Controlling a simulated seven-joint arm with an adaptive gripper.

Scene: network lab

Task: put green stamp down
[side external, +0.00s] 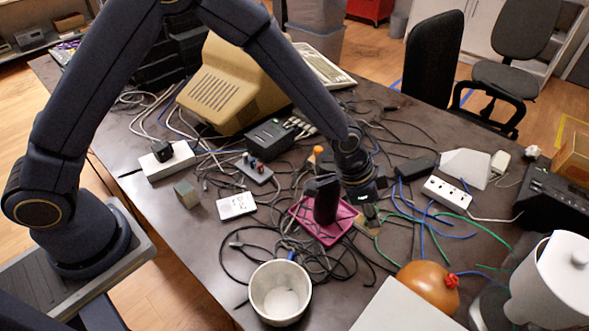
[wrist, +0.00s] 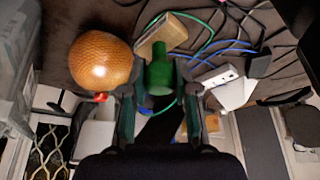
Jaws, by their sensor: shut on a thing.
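In the side view my gripper (side external: 370,207) points down over the middle of the table, just right of the pink tray (side external: 340,231). The stamp is hard to make out there. A light wooden block (wrist: 168,33) lies just beyond the stamp in the wrist view. I cannot tell whether the stamp touches the block or the table.
An orange-brown round object (side external: 428,288) with a red tip sits toward the front right. A white bucket (side external: 280,291) stands at the front. A white power strip (side external: 446,193) lies right of my gripper. Loose cables cover much of the table around it.

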